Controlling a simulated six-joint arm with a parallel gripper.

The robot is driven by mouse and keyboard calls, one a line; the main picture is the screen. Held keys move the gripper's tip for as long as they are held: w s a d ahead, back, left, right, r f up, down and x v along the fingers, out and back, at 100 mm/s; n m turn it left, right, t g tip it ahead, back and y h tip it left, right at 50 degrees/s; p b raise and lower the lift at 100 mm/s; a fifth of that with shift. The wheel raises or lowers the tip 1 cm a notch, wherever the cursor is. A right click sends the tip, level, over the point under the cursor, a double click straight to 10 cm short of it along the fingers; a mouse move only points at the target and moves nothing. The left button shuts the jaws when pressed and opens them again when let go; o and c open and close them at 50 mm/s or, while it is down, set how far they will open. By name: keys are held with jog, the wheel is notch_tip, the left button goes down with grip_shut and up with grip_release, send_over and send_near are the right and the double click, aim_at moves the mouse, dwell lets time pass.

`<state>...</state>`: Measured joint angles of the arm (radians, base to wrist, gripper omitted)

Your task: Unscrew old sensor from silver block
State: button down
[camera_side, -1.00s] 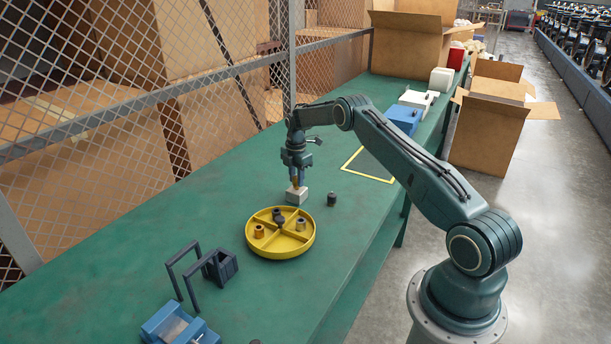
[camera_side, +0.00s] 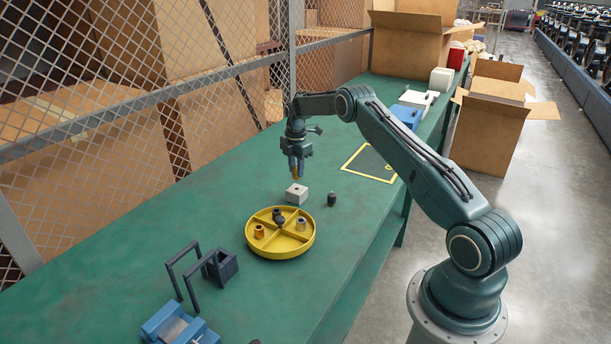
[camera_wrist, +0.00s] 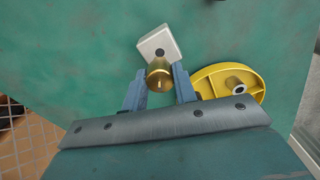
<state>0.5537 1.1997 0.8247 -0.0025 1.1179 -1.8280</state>
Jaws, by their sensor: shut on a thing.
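The silver block (camera_side: 297,194) sits on the green bench, with a dark hole in its top. It also shows in the wrist view (camera_wrist: 157,43), with the hole visible. My gripper (camera_side: 296,176) is above the block, pointing down. In the wrist view my gripper (camera_wrist: 158,82) is shut on the old sensor (camera_wrist: 160,75), a brass-coloured cylinder. The sensor (camera_side: 296,174) hangs clear above the block in the side view.
A yellow divided round tray (camera_side: 280,252) with several small parts stands in front of the block. A small dark cylinder (camera_side: 332,199) stands to the block's right. A yellow-outlined square (camera_side: 368,164) lies behind on the bench. A dark frame and box (camera_side: 220,267) stand at front left.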

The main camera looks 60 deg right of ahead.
jog(key=shift+r, duration=1.2)
jog(key=shift+a, duration=0.1)
